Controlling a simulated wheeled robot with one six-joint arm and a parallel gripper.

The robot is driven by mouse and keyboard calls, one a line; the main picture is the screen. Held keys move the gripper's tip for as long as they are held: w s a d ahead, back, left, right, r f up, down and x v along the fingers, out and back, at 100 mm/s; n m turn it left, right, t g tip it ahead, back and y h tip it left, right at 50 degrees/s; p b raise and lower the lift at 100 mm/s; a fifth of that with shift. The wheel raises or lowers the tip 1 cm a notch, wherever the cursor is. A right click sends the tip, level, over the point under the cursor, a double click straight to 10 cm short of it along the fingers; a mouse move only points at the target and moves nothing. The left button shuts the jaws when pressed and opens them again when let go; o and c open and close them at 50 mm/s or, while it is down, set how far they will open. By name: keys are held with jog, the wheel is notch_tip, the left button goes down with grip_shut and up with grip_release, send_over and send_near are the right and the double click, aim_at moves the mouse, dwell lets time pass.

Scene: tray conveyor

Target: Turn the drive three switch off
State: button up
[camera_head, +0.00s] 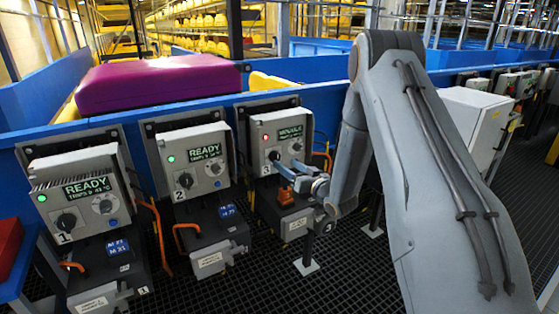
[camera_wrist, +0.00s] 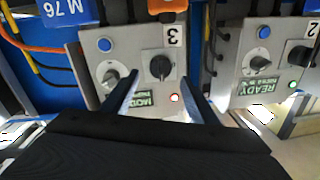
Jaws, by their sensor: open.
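The drive three box (camera_head: 283,132) carries a black rotary switch (camera_head: 273,156) beside its number 3, a lit red lamp (camera_head: 266,138) and a small display. In the wrist view, upside down, the black switch (camera_wrist: 160,68) shows below the 3, with the red lamp (camera_wrist: 175,97) and a grey dial (camera_wrist: 110,75) near it. My gripper (camera_head: 284,170) is in front of this box. In the wrist view my gripper (camera_wrist: 163,78) is open, its two fingers apart on either side of the switch in the picture. I cannot tell whether they touch the panel. The switch's setting is unclear.
Drive two box (camera_head: 193,155) and drive one box (camera_head: 82,190) stand to the left, both with green lamps and READY displays. A purple case (camera_head: 158,82) lies on the conveyor behind. Orange cable loops (camera_head: 158,235) hang beside the boxes. Dark grating floor lies in front.

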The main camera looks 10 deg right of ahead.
aim_at(279, 159)
jog(key=x, duration=0.6)
jog(key=shift+p, duration=0.3)
jog(key=c, duration=1.1)
